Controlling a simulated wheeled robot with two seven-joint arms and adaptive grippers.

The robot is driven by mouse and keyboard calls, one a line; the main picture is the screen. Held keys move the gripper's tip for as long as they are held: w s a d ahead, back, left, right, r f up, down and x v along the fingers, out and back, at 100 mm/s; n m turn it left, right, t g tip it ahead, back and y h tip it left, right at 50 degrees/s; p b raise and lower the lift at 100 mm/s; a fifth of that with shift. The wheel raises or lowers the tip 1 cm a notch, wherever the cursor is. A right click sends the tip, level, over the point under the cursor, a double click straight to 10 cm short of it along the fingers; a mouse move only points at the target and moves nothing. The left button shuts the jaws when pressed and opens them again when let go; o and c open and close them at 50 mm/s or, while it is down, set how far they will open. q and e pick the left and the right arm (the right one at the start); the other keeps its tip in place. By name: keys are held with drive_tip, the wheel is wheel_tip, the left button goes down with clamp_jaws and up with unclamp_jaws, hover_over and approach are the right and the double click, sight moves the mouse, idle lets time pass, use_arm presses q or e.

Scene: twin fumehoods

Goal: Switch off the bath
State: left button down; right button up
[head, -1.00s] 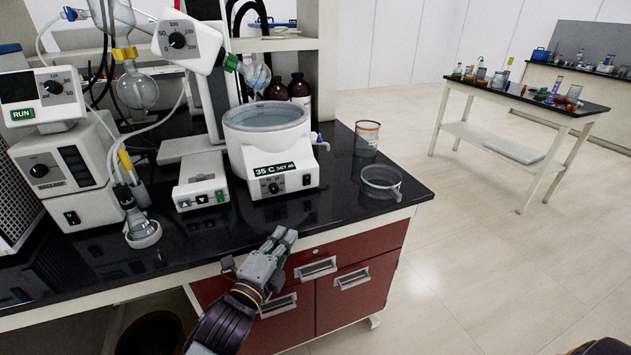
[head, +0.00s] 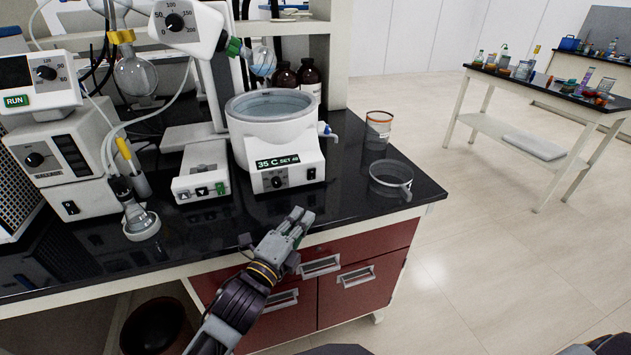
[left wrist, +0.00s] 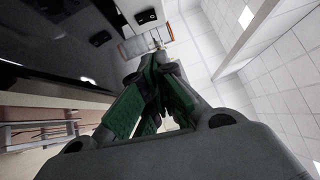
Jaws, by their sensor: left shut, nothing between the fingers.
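The bath (head: 272,140) is a white round heating bath with liquid in it, standing on the black bench. Its front panel shows a lit display reading 35 C SET (head: 277,162), a black knob (head: 277,182) and a small dark switch (head: 309,174) to the right. My left gripper (head: 301,215) is shut and empty, in front of and below the panel, near the bench's front edge and apart from the bath. In the left wrist view its green-padded fingers (left wrist: 155,85) come together at the tips. My right gripper is not in view.
A control box with buttons (head: 201,185) stands left of the bath. A glass dish (head: 390,178) and a beaker (head: 378,128) stand to its right. The rotary evaporator's knob head (head: 187,25) overhangs behind. Red drawers (head: 330,285) are below the bench edge.

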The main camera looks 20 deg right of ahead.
sight(312, 174)
use_arm(q)
drive_tip(key=shift+w+d, duration=0.1)
drive_tip(key=shift+x, duration=1.65)
drive_tip(key=x, duration=0.4)
drive_tip(key=shift+b, duration=0.3)
drive_tip(key=shift+w+d+r, duration=0.1)
drive_tip(key=shift+w+d, duration=0.3)
drive_tip(key=shift+w, duration=0.35)
drive_tip(key=shift+w+d+r, duration=0.1)
drive_tip(key=shift+w+d, duration=0.3)
drive_tip(key=shift+w, duration=1)
drive_tip(key=shift+w+r+b, duration=0.15)
drive_tip(key=shift+w+b, duration=0.15)
drive_tip(key=shift+w, duration=0.4)
drive_tip(key=shift+a, duration=0.1)
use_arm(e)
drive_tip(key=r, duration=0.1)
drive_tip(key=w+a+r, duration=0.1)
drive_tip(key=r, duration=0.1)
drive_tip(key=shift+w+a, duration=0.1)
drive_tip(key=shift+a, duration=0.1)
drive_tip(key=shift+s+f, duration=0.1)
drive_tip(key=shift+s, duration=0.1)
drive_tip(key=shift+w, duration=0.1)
